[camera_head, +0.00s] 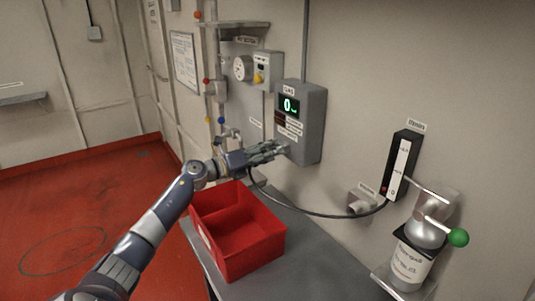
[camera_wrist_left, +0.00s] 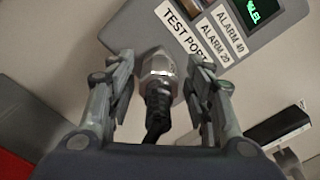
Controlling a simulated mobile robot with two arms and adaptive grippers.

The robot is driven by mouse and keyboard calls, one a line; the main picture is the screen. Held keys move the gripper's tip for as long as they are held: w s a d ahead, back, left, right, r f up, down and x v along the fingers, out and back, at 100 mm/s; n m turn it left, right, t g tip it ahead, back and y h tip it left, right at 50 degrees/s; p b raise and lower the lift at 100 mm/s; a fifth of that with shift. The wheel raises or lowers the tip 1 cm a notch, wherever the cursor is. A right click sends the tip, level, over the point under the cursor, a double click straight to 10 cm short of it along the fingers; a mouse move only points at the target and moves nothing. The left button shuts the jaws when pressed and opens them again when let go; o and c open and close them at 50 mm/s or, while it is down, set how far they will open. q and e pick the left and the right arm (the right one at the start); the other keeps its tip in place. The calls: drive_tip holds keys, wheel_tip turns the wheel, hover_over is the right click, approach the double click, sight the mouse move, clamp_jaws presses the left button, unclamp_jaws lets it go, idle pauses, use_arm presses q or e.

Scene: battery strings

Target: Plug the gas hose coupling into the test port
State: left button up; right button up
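The grey gas monitor (camera_head: 303,120) with a lit green display hangs on the wall; a "TEST PORT" label (camera_wrist_left: 183,32) shows on it in the left wrist view. The metallic hose coupling (camera_wrist_left: 157,69) sits at the monitor's edge beside that label. I cannot tell how deep it is seated, and the port is hidden behind it. The black hose (camera_head: 320,214) loops down from there to the wall unit on the right. My left gripper (camera_head: 282,150) is at the monitor; in the wrist view its fingers (camera_wrist_left: 160,85) stand apart on both sides of the coupling, with gaps. My right gripper is out of view.
A red open bin (camera_head: 237,252) stands on the grey bench (camera_head: 315,262) below my left arm. A black wall unit (camera_head: 401,166) and a gas cylinder (camera_head: 411,262) with a green knob (camera_head: 458,237) are at the right. A valve box (camera_head: 267,70) is left of the monitor.

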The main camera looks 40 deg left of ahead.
use_arm(q)
drive_tip(key=shift+s+f, duration=0.1)
drive_tip(key=v, duration=1.2)
idle(0.8)
